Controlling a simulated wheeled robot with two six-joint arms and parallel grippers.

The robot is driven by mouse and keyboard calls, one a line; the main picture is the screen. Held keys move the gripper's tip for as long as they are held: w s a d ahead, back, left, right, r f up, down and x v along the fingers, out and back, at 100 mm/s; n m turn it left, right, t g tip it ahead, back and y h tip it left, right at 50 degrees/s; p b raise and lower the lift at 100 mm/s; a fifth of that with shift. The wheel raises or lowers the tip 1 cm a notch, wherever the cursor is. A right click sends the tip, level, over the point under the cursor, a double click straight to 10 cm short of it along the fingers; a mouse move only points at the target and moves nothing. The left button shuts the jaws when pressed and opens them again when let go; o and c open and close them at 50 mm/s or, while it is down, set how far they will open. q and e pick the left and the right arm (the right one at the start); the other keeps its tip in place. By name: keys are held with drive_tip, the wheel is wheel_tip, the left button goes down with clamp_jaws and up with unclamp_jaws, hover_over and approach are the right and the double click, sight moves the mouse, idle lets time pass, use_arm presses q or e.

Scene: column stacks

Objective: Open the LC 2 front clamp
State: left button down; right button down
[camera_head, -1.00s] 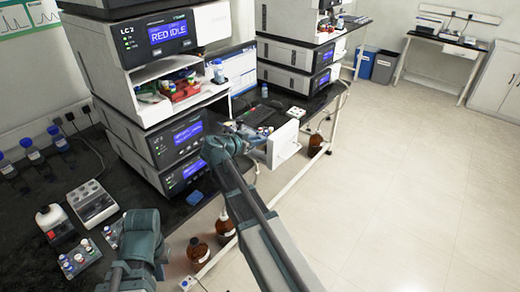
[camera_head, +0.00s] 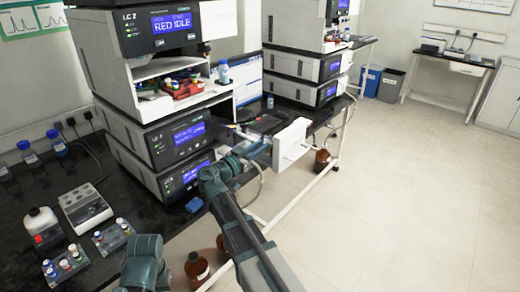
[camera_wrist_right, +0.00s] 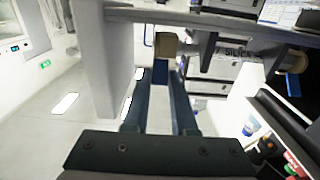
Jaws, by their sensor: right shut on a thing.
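The LC 2 stack (camera_head: 165,135) stands at the left in the head view, its label and "RED IDLE" screen at the top. My right gripper (camera_head: 243,145) is beside its right side, near a white panel (camera_head: 291,145) that sticks out. In the right wrist view, my right gripper (camera_wrist_right: 163,80) is shut on a blue lever (camera_wrist_right: 161,72) in front of a tan clamp block (camera_wrist_right: 166,45). A white column labelled SILICA (camera_wrist_right: 236,52) lies to the right of it, with a second blue and tan clamp (camera_wrist_right: 293,80) at its far end. My left gripper is outside the head view.
Vial racks (camera_head: 63,262) and a grey box (camera_head: 84,208) stand on the black bench at the left. A second instrument stack (camera_head: 300,70) stands behind. Brown bottles (camera_head: 197,266) are under the bench. The floor at the right is clear.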

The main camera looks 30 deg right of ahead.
drive_tip(key=c, duration=0.7)
unclamp_jaws()
drive_tip(key=v, duration=1.3)
drive_tip(key=shift+s+a+f, duration=0.1)
drive_tip(key=shift+s+a, duration=0.05)
drive_tip(key=shift+a, duration=0.25)
